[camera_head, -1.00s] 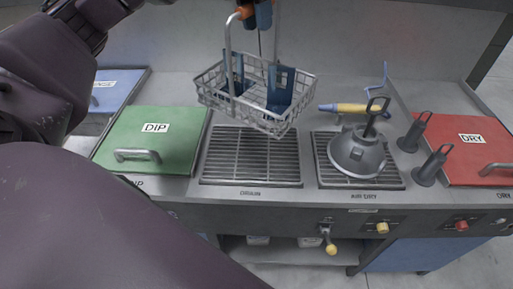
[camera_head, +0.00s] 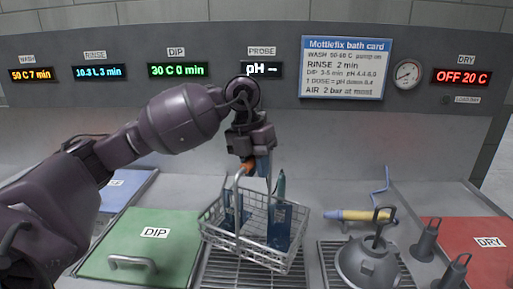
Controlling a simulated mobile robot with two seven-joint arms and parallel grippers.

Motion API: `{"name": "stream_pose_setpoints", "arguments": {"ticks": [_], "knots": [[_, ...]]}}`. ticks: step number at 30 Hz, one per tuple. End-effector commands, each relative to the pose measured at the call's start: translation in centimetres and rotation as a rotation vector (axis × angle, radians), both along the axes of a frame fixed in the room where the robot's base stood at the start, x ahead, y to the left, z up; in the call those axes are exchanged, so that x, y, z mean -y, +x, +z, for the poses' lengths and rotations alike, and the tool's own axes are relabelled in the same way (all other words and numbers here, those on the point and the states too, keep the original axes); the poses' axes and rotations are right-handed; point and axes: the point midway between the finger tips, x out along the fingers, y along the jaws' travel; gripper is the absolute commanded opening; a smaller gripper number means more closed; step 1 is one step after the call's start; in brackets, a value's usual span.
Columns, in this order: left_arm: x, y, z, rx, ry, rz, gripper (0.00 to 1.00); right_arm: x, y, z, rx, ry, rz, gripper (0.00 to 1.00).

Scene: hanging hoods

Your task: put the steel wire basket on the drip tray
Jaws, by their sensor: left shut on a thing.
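The steel wire basket (camera_head: 258,242) hangs by its tall handle from my left gripper (camera_head: 250,167), which is shut on the handle. Blue pieces (camera_head: 280,224) stand inside the basket. The basket is over the slatted drip tray (camera_head: 222,270), between the green DIP lid and the second grate, and covers much of it. The tray's front runs out of the bottom of the view. I cannot tell whether the basket's bottom touches the slats. My right gripper is not in view.
The green DIP lid (camera_head: 140,249) is left of the tray. A grey domed piece with a handle (camera_head: 368,262) stands on the right grate, near a yellow-handled tool (camera_head: 362,215). Dark upright holders (camera_head: 425,240) and the red DRY lid (camera_head: 485,245) are further right.

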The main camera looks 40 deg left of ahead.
Motion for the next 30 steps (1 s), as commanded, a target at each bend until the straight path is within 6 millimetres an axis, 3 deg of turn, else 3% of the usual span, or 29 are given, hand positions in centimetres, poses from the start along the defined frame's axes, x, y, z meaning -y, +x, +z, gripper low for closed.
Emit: {"name": "stream_pose_setpoints", "arguments": {"ticks": [9, 20, 30], "knots": [[0.0, 0.0, -5.4, 0.002, -0.003, -0.001, 0.00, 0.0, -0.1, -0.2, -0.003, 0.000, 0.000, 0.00], [0.0, 0.1, -7.4, 0.003, -0.001, 0.000, 0.00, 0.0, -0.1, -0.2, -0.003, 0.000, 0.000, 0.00], [0.0, 0.0, -11.0, 0.002, -0.002, -0.001, 0.00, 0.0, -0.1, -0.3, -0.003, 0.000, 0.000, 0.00]]}}
